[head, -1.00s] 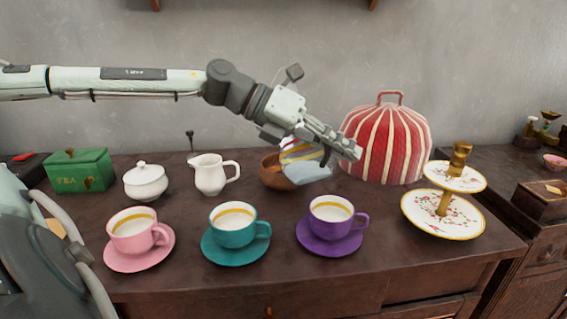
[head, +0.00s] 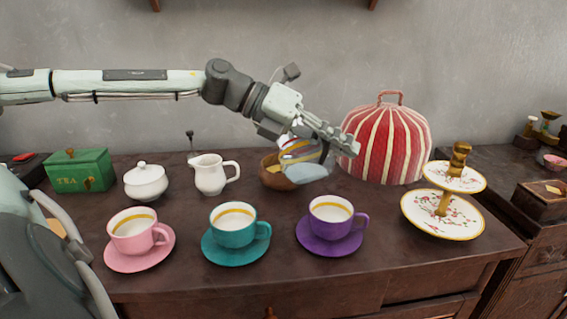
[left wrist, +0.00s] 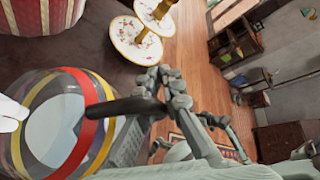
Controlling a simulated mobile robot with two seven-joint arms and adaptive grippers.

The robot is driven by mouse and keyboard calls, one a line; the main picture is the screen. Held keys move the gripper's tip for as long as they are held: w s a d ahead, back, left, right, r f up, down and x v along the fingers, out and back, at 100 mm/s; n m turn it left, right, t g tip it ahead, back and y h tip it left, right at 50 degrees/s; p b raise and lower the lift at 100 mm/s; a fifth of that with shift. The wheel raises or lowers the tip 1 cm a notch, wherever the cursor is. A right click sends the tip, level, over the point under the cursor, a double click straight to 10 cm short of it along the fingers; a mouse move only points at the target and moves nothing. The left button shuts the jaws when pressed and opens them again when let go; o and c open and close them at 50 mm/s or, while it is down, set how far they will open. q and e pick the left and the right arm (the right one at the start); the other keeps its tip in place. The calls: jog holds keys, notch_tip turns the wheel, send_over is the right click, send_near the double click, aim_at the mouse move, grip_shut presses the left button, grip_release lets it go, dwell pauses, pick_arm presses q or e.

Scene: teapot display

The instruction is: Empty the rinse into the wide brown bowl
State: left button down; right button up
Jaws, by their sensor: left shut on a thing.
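My left gripper (head: 345,146) is shut on the dark handle (left wrist: 125,107) of a clear teapot with red, yellow and grey bands. The teapot (head: 304,152) is held tilted above and just right of the wide brown bowl (head: 272,182), overlapping it in the head view. In the left wrist view the teapot (left wrist: 80,110) fills the lower left, with its handle running to the fingers. A yellowish patch shows inside the bowl; I cannot tell whether it is liquid. The teapot hides part of the bowl. My right gripper is not in view.
Pink (head: 134,232), teal (head: 232,222) and purple (head: 332,213) cups stand on saucers in front. A white jug (head: 209,174), sugar pot (head: 146,182) and green tea box (head: 80,170) are left. A red striped cosy (head: 388,140) and tiered stand (head: 443,215) are right.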

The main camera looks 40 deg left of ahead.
pick_arm(q)
jog(key=shift+a+r, duration=0.1)
jog(key=shift+r, duration=0.15)
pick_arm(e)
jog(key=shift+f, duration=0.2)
pick_arm(q)
jog(key=shift+w+r, duration=0.1)
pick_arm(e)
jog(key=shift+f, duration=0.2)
pick_arm(q)
jog(key=shift+a+r, duration=0.15)
jog(key=shift+w+a+r+h+p, duration=0.2)
jog(key=shift+r+h+p, duration=0.1)
jog(key=shift+h, duration=0.1)
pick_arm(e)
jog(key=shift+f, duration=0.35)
pick_arm(q)
jog(key=shift+n, duration=0.3)
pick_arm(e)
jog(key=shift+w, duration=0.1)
pick_arm(q)
jog(key=shift+r, duration=0.1)
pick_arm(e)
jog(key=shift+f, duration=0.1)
